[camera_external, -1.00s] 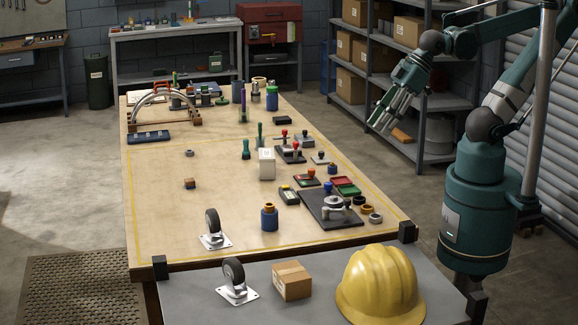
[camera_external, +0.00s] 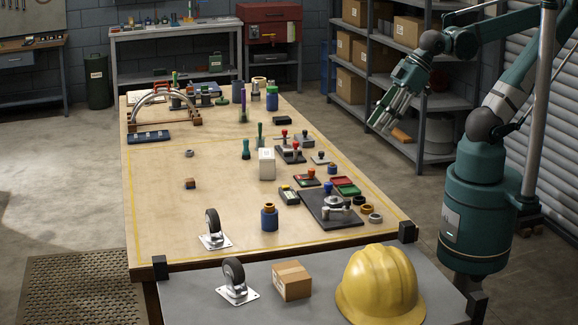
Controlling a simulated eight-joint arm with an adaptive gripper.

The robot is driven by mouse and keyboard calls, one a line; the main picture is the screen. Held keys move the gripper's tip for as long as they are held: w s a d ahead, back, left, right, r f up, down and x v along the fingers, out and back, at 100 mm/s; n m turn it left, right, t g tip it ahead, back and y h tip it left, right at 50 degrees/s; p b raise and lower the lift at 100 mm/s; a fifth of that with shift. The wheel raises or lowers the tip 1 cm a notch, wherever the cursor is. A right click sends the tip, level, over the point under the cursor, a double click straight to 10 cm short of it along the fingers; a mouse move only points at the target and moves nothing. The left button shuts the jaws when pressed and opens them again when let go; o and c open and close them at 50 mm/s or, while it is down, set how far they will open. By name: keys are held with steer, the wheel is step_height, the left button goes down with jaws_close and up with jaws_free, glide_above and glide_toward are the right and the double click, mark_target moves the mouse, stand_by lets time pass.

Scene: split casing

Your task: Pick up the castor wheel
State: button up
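Two castor wheels show, each a dark wheel on a bright metal bracket and plate. One castor wheel (camera_external: 213,230) stands plate down near the front left corner of the wooden table. The other castor wheel (camera_external: 236,281) stands plate down on the grey surface in front of it, left of a cardboard box. My gripper (camera_external: 381,122) hangs in the air at the upper right, beyond the right edge of the table, far from both castors. Its fingers point down and to the left. They are too small to tell whether they are open or shut, and I see nothing held.
A cardboard box (camera_external: 292,281) and a yellow hard hat (camera_external: 381,287) sit on the grey surface (camera_external: 200,306). A blue jar (camera_external: 269,217), a dark plate with a metal fixture (camera_external: 333,208) and stamps stand on the wooden table (camera_external: 158,220). Its left part is mostly clear.

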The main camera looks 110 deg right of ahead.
steer(key=shift+o, duration=0.5)
steer(key=shift+w+r, duration=0.1)
steer(key=w+r+n+g+h+p, duration=0.1)
steer(key=w+r+n, duration=0.15)
steer(key=w, duration=0.45)
steer(key=w+r+n+g, duration=0.1)
steer(key=w+r+n, duration=0.15)
steer(key=w, duration=0.45)
steer(key=n+g+h+p, duration=0.3)
steer(key=n+g, duration=0.1)
steer(key=n, duration=1)
glide_above(213, 212)
steer(key=s+a, duration=0.1)
steer(key=a, duration=0.1)
step_height(213, 212, down, 22)
steer(key=shift+d+r, duration=0.1)
steer(key=shift+r, duration=0.15)
steer(key=shift+w+f+n, duration=0.4)
steer(key=shift+f+n, duration=0.1)
steer(key=shift+f, duration=0.25)
steer(key=shift+f+h, duration=0.1)
steer(key=shift+h, duration=0.2)
